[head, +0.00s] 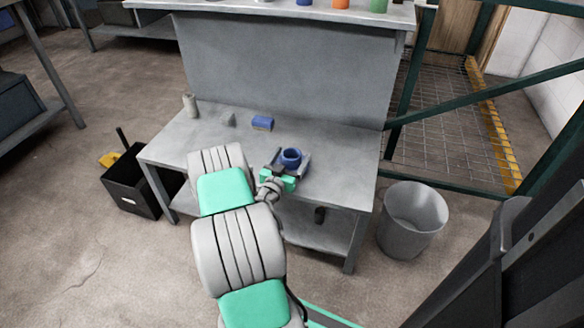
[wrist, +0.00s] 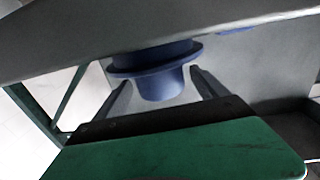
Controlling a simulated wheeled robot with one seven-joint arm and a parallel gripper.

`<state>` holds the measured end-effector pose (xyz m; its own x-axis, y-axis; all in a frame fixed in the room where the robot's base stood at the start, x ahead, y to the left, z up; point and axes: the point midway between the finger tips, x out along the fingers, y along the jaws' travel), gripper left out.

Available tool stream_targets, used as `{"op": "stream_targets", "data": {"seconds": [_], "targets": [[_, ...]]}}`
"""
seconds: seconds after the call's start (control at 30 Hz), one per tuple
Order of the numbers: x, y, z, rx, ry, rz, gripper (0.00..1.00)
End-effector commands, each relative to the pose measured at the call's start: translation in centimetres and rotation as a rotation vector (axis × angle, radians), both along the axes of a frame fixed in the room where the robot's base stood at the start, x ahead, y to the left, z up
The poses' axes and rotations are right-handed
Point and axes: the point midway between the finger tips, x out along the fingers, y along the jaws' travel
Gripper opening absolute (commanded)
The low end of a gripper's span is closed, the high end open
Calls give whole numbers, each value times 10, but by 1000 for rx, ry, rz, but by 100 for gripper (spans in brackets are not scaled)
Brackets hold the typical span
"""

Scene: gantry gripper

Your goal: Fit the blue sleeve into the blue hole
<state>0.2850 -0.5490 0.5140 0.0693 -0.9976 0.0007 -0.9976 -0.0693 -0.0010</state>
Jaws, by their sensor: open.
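A blue flanged sleeve (head: 291,157) is at the right middle of the grey workbench, its round opening showing in the head view. In the wrist view the sleeve (wrist: 160,85) shows a wide rim and a narrower round part. My gripper (head: 290,166) is open, with one finger on each side of the sleeve. The wrist view shows a gap between the narrow part and each finger of my gripper (wrist: 151,66). A second blue piece (head: 262,122) lies behind on the bench; I cannot tell whether it has a hole. No blue hole is clearly visible.
A grey block (head: 228,119) and a pale cylinder (head: 190,105) stand at the bench's back left. A grey panel (head: 285,65) rises behind. A black bin (head: 130,185) is left and a grey bin (head: 412,220) right. The bench's right side (head: 345,150) is clear.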

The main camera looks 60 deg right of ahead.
Motion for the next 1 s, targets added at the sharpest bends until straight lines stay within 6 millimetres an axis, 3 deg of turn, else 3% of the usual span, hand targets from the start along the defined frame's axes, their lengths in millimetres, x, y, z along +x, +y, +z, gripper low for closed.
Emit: {"op": "stream_targets", "data": {"seconds": [0.1, 0.3, 1.0], "targets": [[1, -11, -1, 0, 0, 0, 83], [1, -11, 0, 1, 1, 2, 81], [2, -10, 0, 1, 1, 1, 24]]}}
